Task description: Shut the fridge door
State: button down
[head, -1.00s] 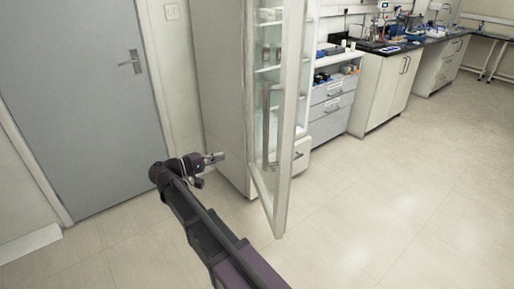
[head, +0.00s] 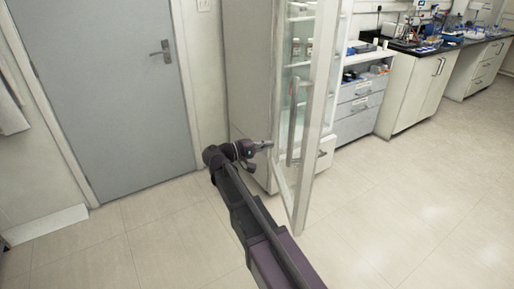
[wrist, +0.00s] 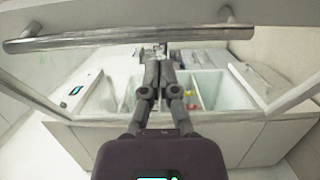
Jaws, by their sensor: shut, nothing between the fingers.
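The fridge (head: 250,75) is a tall pale cabinet with white shelves inside. Its glass door (head: 317,120) has a white frame and stands wide open, swung out towards me. A long metal handle (head: 293,122) runs upright on the door. My gripper (head: 271,145) is shut and empty, at the left of the door near the lower part of the handle. In the wrist view the closed fingers (wrist: 159,58) point at the door glass, with the handle (wrist: 130,38) crossing just beyond their tips. Whether the fingertips touch the door is unclear.
A grey room door (head: 95,95) is in the wall at left. The pale floor (head: 410,210) at right is clear.

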jog(key=shift+x, duration=2.65)
